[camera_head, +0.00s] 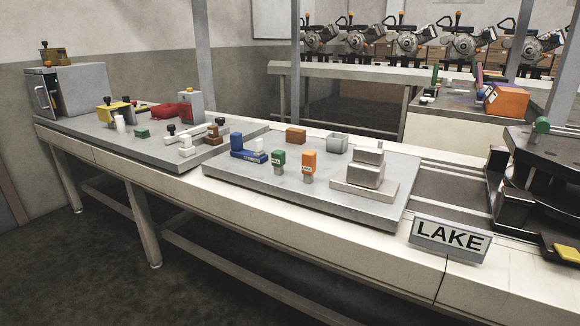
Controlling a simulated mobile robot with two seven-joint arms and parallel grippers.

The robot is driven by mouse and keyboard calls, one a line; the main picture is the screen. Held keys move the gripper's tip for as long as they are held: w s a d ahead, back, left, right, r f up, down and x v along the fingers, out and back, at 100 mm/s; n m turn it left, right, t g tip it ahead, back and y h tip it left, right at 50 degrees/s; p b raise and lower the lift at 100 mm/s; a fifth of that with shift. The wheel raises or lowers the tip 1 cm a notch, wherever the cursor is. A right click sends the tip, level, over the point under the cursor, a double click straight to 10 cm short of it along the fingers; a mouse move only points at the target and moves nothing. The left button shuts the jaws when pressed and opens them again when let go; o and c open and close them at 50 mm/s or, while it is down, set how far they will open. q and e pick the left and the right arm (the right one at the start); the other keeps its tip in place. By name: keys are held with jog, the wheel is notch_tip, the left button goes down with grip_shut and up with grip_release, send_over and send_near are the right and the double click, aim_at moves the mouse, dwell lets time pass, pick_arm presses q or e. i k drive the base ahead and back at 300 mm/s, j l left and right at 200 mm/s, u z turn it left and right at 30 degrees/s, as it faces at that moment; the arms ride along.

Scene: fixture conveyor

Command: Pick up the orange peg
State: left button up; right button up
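An orange peg (309,163) stands upright on the grey fixture plate (258,186) in the middle of the bench. It has a block-shaped orange head with a pale label and a narrower grey lower part. A green peg (278,159) of similar shape stands just to its left, apart from it. A grey stepped block (365,174) on a flat base sits to its right. Neither of my grippers shows in this view, and nothing touches the orange peg.
A blue block (247,155), a brown block (296,135) and a grey open box (337,144) stand on the same plate. A second plate with several parts lies to the left. A LAKE sign (450,239) stands at the front right. The plate's front strip is clear.

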aim_at(309, 158)
jog(key=i+l+z, duration=0.1)
jog(key=i, duration=0.35)
jog(key=i+l+z, duration=0.15)
jog(key=i, duration=0.35)
